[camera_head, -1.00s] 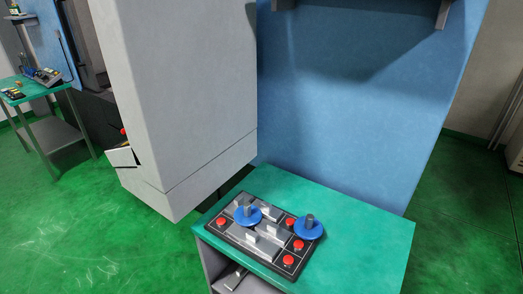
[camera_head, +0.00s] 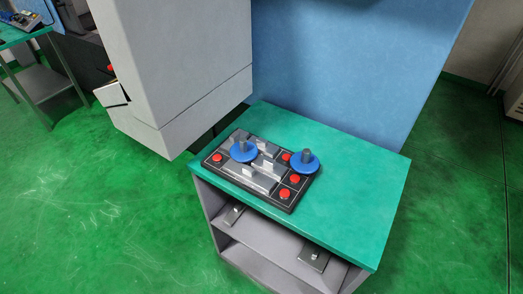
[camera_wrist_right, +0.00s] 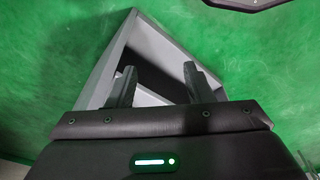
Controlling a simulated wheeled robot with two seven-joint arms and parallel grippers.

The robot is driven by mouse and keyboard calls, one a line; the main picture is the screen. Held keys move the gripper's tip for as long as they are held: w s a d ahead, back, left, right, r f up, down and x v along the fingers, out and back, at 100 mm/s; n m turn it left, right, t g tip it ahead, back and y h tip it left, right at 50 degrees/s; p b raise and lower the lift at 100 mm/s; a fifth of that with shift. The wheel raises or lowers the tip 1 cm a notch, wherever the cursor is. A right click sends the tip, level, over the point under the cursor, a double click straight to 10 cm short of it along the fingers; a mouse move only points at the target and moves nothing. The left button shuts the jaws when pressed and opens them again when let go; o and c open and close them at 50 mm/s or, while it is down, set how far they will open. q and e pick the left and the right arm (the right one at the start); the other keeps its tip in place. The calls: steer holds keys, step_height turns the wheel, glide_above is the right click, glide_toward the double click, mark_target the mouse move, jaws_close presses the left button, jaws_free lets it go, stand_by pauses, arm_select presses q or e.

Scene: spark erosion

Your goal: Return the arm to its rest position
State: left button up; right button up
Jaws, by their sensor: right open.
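My right gripper (camera_wrist_right: 157,86) shows in the right wrist view, with its two dark fingers spread apart and nothing between them. Beyond the fingers is a grey open-fronted shelf unit (camera_wrist_right: 165,50) over the green floor. Neither of my arms shows in the head view, and my left gripper is in no view.
A teal-topped cabinet (camera_head: 352,195) bears a black panel (camera_head: 283,203) with red buttons and two blue discs (camera_head: 243,152) (camera_head: 304,163). Grey metal pieces lie on its shelf. A grey machine housing (camera_head: 180,60) and blue wall (camera_head: 345,60) stand behind. Green floor (camera_head: 110,210) is clear at left.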

steer(key=s+d+f, duration=0.2)
steer(key=s+f, duration=0.9)
steer(key=s, duration=0.3)
steer(key=shift+s+d+g+b, duration=0.15)
steer(key=shift+d+g+b, duration=0.2)
steer(key=shift+g+b, duration=0.1)
